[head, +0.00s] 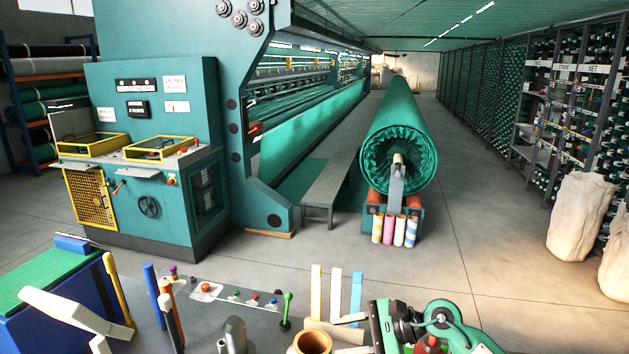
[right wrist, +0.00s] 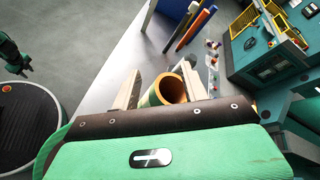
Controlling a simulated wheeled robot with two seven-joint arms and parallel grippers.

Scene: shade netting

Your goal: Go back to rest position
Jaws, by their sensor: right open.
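My right gripper (head: 338,326) is at the bottom of the head view, over the near workbench (head: 205,326). In the right wrist view its two pale fingers (right wrist: 158,88) are spread apart, with nothing clamped between them. An open-topped orange-brown tube (head: 313,342) is close to the fingertips; it also shows in the right wrist view (right wrist: 170,90), between the fingers in the picture. I cannot tell whether a finger touches it.
The workbench holds coloured upright sticks (head: 316,290), a green-knobbed lever (head: 286,310) and a blue box with a green top (head: 55,285). Beyond are a teal netting machine (head: 160,190), a large green net roll (head: 395,125) and pale sacks (head: 580,215). The grey floor between is clear.

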